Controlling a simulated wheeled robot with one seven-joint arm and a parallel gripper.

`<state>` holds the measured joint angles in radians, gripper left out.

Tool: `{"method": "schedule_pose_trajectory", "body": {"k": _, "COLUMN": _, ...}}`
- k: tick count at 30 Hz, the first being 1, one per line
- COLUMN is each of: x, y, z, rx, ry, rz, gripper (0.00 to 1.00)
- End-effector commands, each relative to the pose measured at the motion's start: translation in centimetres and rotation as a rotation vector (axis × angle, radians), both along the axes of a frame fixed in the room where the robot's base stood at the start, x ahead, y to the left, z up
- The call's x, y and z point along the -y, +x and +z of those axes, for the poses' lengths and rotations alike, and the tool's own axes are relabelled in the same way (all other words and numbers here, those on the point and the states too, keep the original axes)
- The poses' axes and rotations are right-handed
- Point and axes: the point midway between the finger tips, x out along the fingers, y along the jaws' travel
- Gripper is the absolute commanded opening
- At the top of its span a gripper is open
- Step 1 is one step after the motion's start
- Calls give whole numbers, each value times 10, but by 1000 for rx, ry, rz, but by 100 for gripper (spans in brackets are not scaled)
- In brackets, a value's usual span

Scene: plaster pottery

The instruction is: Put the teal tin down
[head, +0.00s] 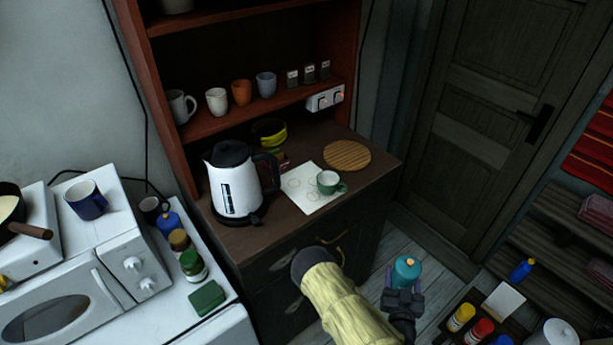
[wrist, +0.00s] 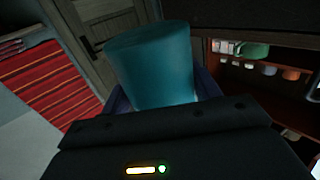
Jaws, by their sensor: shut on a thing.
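The teal tin (head: 406,271) is held by my gripper (head: 403,291) in the head view, in the air in front of the dark cabinet. It has an orange spot on its top. In the wrist view the tin (wrist: 152,68) fills the middle, between the jaws (wrist: 155,95), which are shut on it. The lower part of the tin is hidden by my gripper.
The dark cabinet top (head: 262,240) carries a white kettle (head: 233,188), a paper sheet (head: 301,199), a green cup (head: 329,182) and a round wooden board (head: 347,155). Several paint bottles, one yellow (head: 461,317), stand at the lower right. Bare floor (head: 432,262) lies before the door.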

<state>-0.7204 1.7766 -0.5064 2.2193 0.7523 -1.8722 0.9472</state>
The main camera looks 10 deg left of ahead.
Motion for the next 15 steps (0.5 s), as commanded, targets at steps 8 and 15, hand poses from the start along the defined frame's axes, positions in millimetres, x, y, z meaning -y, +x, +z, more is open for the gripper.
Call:
{"method": "schedule_pose_trajectory", "body": {"k": 8, "x": 1, "y": 0, "z": 0, "rx": 1, "ry": -1, "rz": -2, "gripper": 37}}
{"method": "schedule_pose_trajectory", "body": {"k": 15, "x": -22, "y": 11, "z": 5, "rx": 5, "ry": 3, "rz": 48, "gripper": 37}}
